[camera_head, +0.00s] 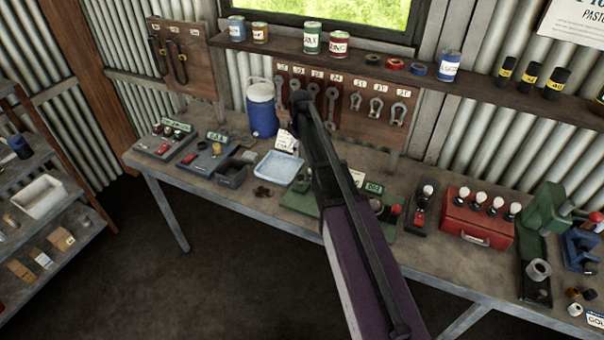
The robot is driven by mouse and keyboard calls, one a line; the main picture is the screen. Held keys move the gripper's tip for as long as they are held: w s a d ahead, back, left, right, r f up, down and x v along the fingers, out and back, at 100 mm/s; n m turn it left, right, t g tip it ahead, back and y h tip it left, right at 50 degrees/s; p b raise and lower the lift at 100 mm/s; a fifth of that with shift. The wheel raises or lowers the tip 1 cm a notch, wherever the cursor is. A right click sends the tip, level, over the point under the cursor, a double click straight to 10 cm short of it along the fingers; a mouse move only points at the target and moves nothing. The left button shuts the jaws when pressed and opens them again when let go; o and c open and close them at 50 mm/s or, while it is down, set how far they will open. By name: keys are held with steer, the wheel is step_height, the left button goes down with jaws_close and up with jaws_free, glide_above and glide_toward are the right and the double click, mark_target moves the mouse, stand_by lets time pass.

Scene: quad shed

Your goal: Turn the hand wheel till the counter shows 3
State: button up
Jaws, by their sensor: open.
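A green-based device (300,201) stands on the bench, largely hidden behind my arm. A small green display (374,188) at its right side carries pale digits that look like 003, too small to read surely. A red knob (395,210) sits at the device's right end. I cannot make out a hand wheel; my arm may cover it. My gripper (298,108) is at the far end of my dark arm, above the bench and apart from the device in the picture. It is open, with its fingers hard to make out and nothing seen in it.
A pale blue tray (280,168) and a dark bin (233,173) lie left of the device. A blue jug (262,112) stands behind. A red box with bulbs (477,222) and a green press (543,208) stand right. Wrenches (331,100) hang on a backboard.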

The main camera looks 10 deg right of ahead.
mark_target(301, 178)
steer(key=shift+f, duration=0.2)
step_height(301, 178, down, 13)
steer(key=b, duration=1.3)
steer(key=shift+s+f+b, duration=0.1)
steer(key=shift+f+b, duration=0.1)
steer(key=shift+b, duration=0.2)
steer(key=c, duration=0.9)
